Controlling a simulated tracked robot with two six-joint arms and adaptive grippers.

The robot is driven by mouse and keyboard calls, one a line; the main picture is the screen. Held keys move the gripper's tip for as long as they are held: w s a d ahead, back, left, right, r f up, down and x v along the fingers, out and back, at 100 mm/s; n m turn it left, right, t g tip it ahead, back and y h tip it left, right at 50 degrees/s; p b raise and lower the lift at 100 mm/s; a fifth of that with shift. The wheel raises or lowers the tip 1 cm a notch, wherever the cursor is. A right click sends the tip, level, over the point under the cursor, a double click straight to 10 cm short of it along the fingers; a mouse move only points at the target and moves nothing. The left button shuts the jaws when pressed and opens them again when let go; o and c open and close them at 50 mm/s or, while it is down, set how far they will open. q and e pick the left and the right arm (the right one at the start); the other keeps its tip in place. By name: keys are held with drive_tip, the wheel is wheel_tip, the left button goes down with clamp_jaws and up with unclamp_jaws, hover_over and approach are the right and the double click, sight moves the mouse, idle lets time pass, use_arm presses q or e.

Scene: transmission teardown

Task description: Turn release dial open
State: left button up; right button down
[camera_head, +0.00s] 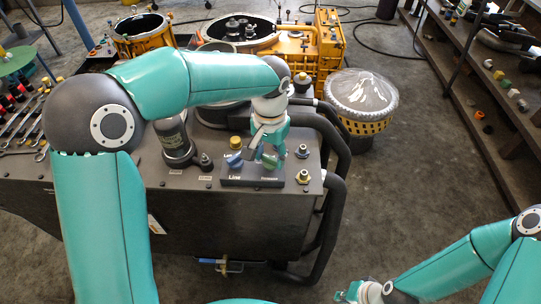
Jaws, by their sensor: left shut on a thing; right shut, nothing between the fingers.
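A dark control block (232,182) sits on top of the grey machine cabinet. It carries a blue knob (234,161) at the left and a green dial (270,163) at the right. My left gripper (265,152) reaches down over the block from above and is shut on the green dial. Its fingers cover part of the dial, so the dial's exact turn is hard to read. My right gripper (347,294) is at the bottom edge, far from the block, shut and empty; it is partly cut off.
A brass-topped fitting (235,143) stands behind the blue knob. Brass fittings (303,177) stand right of the block. Dark hoses (335,145) curve down the cabinet's right side. A plastic-covered yellow drum (361,98) and shelves (500,100) lie beyond. The floor at right is mostly clear.

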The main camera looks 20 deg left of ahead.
sight(270, 157)
use_arm(q)
drive_tip(key=shift+w+r+n, duration=0.1)
drive_tip(key=shift+n, duration=0.5)
drive_tip(key=o, duration=1.2)
drive_tip(key=shift+c, duration=0.2)
wheel_tip(270, 157, up, 12)
